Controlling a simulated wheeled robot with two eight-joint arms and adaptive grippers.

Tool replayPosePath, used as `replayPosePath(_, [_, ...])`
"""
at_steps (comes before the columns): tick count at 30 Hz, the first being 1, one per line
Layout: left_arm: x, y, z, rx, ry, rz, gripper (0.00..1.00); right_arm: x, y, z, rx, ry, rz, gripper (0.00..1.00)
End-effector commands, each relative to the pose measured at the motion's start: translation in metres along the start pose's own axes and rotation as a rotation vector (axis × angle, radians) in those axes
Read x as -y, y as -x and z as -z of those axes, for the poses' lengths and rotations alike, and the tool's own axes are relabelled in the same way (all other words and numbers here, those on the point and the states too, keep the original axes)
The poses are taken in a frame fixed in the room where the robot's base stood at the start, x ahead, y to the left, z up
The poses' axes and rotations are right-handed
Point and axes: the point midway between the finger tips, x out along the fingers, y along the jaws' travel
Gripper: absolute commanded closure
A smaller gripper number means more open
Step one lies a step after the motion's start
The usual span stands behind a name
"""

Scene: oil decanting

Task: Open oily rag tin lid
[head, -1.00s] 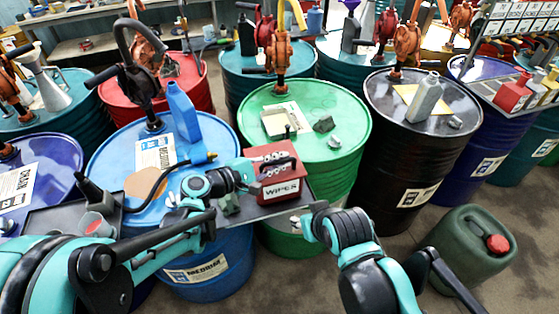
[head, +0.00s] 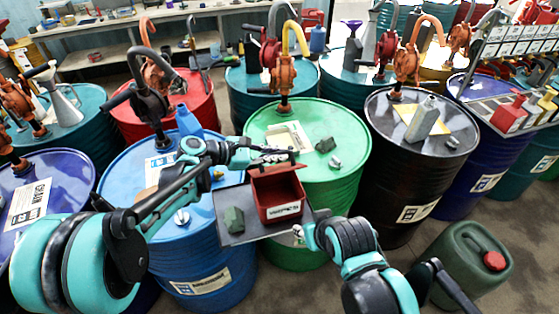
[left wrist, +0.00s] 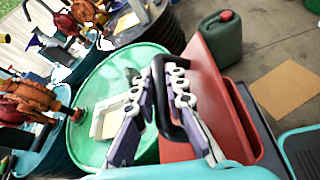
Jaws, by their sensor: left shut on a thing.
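The red tin (head: 279,212) stands on the dark tray in the head view, its lid raised and its dark red inside showing. Its front label is too small to read fully. My left gripper (head: 272,157) is at the top of the raised lid, behind the tin's opening. In the left wrist view its fingers (left wrist: 157,85) are shut on the black handle (left wrist: 163,118) of the red lid (left wrist: 208,68). My right gripper (head: 300,234) is low at the tray's front right corner, apart from the lid; its fingers are too small to read.
The tray (head: 238,237) also carries a small dark green block (head: 234,220). The blue drum (head: 205,245) and green drum (head: 345,165) stand close around it. A black drum (head: 400,185) stands to the right. A green jerrycan (head: 455,262) is on the floor at front right.

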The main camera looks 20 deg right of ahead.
Motion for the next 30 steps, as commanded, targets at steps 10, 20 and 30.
replayPosePath(10, [-0.045,0.002,-0.004,0.001,0.302,0.127,1.00,0.000,0.013,0.009,0.000,0.000,0.000,0.60])
replayPosePath(20, [-0.081,-0.002,0.004,0.001,0.571,0.241,1.00,0.000,0.017,0.012,0.000,0.000,0.000,0.60])
replayPosePath(30, [-0.097,-0.006,0.013,0.000,0.691,0.291,1.00,0.000,0.019,0.013,0.000,0.000,0.000,0.60])
